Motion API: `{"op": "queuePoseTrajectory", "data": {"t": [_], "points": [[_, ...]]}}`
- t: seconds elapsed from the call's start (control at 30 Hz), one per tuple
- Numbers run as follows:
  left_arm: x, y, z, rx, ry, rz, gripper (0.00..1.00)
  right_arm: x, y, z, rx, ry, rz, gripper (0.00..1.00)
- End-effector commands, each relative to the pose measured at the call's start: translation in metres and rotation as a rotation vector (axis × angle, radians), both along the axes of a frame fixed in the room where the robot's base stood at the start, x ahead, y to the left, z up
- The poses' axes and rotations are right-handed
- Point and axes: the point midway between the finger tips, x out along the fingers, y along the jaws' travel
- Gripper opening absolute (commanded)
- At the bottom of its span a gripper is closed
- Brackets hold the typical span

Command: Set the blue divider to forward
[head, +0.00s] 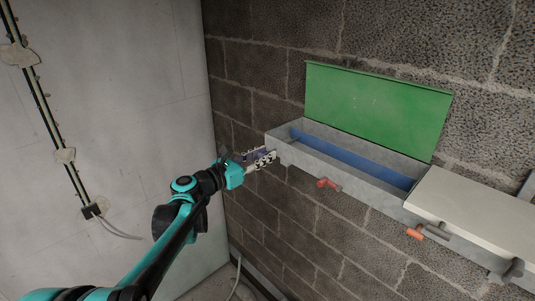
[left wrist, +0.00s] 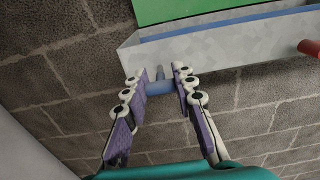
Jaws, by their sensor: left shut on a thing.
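The blue divider (head: 355,159) is a long strip running lengthwise inside the open grey trough (head: 350,178) on the wall. It also shows as a blue band behind the trough's front wall in the left wrist view (left wrist: 215,24). My left gripper (head: 270,157) is at the left end of the trough's front. In the left wrist view, its fingers (left wrist: 161,79) are on both sides of a blue-grey handle (left wrist: 158,88) on the front wall and shut on it. The fingers hide this handle in the head view. My right gripper is not in view.
A green lid (head: 375,105) stands open behind the trough. A red handle (head: 328,183) and an orange handle (head: 414,233) stick out in front. A closed pale lid (head: 475,215) is at right. A dark conduit (head: 50,120) runs down the left wall.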

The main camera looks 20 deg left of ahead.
Motion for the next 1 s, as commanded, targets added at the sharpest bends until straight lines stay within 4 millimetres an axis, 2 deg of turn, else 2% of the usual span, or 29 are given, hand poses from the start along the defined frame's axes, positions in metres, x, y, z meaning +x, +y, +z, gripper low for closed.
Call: {"op": "queuePoseTrajectory", "data": {"t": [0.1,0.23,0.57,0.6,0.67,0.7,1.0], "points": [[-0.024,0.016,-0.001,0.001,0.0,0.007,0.0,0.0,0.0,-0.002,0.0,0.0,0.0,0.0],[-0.042,0.025,-0.001,0.001,0.0,0.005,0.0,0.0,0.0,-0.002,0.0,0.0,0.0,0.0],[-0.047,0.027,0.0,0.0,0.0,0.002,0.0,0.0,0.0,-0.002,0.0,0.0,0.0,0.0],[-0.046,0.027,0.0,0.0,0.0,0.002,0.29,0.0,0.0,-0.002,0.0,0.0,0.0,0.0],[-0.046,0.027,0.0,0.0,0.0,0.002,0.45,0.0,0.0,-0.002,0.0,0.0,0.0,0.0],[-0.047,0.027,0.0,0.0,0.0,0.002,0.48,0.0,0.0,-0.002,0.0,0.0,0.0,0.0],[-0.048,0.028,0.0,0.001,0.001,0.002,0.48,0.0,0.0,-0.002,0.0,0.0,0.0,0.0]]}}
